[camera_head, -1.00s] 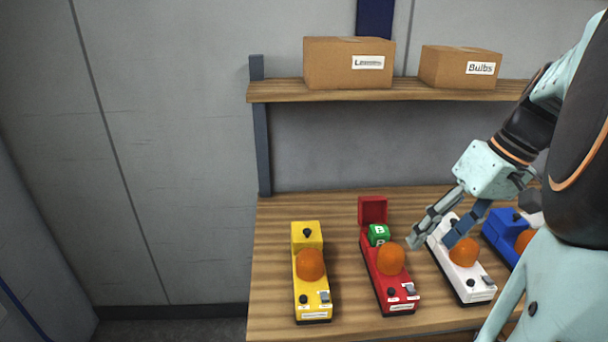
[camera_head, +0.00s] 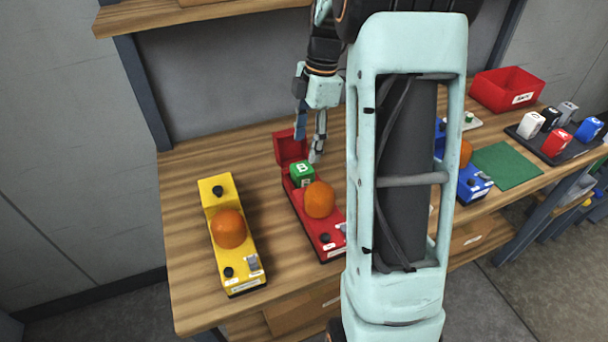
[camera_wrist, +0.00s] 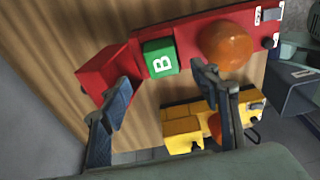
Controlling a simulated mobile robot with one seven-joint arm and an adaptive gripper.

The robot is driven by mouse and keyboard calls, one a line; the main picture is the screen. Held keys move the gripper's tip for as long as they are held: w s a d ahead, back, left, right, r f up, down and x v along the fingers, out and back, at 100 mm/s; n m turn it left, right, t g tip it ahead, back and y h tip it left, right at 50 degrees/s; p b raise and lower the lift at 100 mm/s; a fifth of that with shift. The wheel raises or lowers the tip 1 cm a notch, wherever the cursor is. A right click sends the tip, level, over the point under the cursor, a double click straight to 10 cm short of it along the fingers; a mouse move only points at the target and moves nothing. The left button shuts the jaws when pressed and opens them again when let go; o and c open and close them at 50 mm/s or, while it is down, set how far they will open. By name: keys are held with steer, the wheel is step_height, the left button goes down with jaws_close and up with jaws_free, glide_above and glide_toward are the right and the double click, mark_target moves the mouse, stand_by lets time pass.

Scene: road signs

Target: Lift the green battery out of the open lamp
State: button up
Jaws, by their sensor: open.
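The red lamp (camera_head: 325,236) stands on the wooden bench with its red lid (camera_head: 291,147) up at the back end. The green battery (camera_head: 302,174), marked with a white B, sits in the opening between the lid and the orange dome (camera_head: 319,199). My gripper (camera_head: 308,149) is open and empty, just above and behind the battery. In the wrist view the green battery (camera_wrist: 160,58) shows beyond and between the two spread fingers (camera_wrist: 163,82), apart from them.
A yellow lamp (camera_head: 224,212) stands to the left, a blue lamp (camera_head: 474,184) to the right. A green mat (camera_head: 506,165), a red bin (camera_head: 507,90) and a dark tray of battery blocks (camera_head: 556,150) are farther right. My arm hides the bench's middle.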

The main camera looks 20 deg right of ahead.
mark_target(302, 167)
steer(key=f, duration=0.2)
steer(key=a+f, duration=0.1)
steer(key=f, duration=0.5)
steer(key=shift+s+a+p, duration=0.15)
steer(key=shift+a+p, duration=0.05)
steer(key=shift+p, duration=0.2)
steer(key=c, duration=1.5)
jaws_close()
step_height(302, 167, up, 10)
steer(key=shift+r+b, duration=0.1)
steer(key=shift+b, duration=0.2)
